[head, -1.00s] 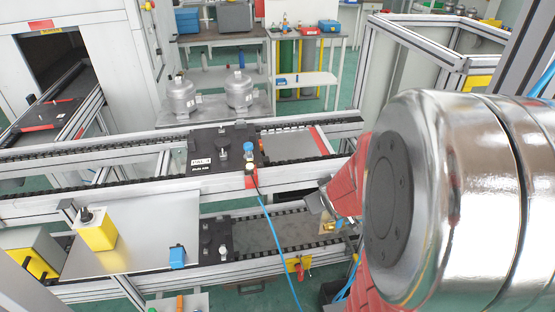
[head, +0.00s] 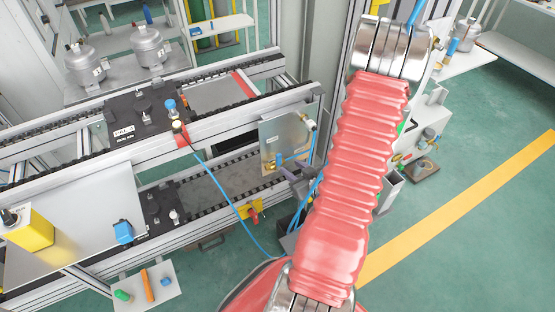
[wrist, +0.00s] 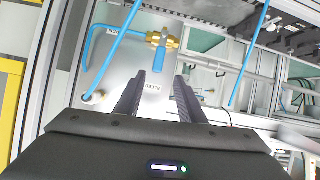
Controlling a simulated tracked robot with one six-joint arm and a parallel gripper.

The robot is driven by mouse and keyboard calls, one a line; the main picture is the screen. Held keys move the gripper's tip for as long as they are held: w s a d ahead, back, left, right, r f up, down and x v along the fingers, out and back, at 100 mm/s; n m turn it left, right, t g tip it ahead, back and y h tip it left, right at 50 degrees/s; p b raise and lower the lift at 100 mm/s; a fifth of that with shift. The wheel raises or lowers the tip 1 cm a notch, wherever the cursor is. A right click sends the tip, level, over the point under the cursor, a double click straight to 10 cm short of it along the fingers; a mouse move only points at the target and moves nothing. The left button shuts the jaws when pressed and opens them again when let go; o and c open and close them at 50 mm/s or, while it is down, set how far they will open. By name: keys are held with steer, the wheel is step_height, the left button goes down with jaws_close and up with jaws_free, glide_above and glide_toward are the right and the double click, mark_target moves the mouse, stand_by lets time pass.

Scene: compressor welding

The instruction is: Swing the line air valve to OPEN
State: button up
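The valve shows in the wrist view as a brass body (wrist: 160,37) with a short blue lever (wrist: 159,58), mounted on a pale metal panel (wrist: 118,68). The lever points down in that picture, towards my fingers. A blue hose runs from the brass body to the left. My gripper (wrist: 160,76) is open and empty. Its two dark fingers point at the panel, with the lever's end between them in the picture; I cannot tell the depth gap. A panel label is too small to read.
A loose blue hose (head: 222,187) hangs in front of the conveyor. A yellow plate with a red handle (head: 253,212) sits on the lower rail. Blue hoses also cross the wrist view near the panel. Open green floor (head: 470,210) lies to the right.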

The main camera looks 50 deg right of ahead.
mark_target(279, 160)
steer(key=shift+s+a+f+m+t, duration=0.1)
steer(key=shift+s+f+m+t, duration=0.15)
steer(key=shift+s, duration=0.25)
steer(key=shift+s+a+f+m+t, duration=0.15)
steer(key=shift+s+m+t, duration=0.1)
steer(key=shift+s+t, duration=0.15)
steer(key=shift+d, duration=0.15)
steer(key=x, duration=1.3)
steer(key=shift+w+d+f, duration=0.2)
steer(key=shift+w+f, duration=0.05)
steer(key=shift+c, duration=0.5)
jaws_close()
steer(key=shift+a, duration=0.15)
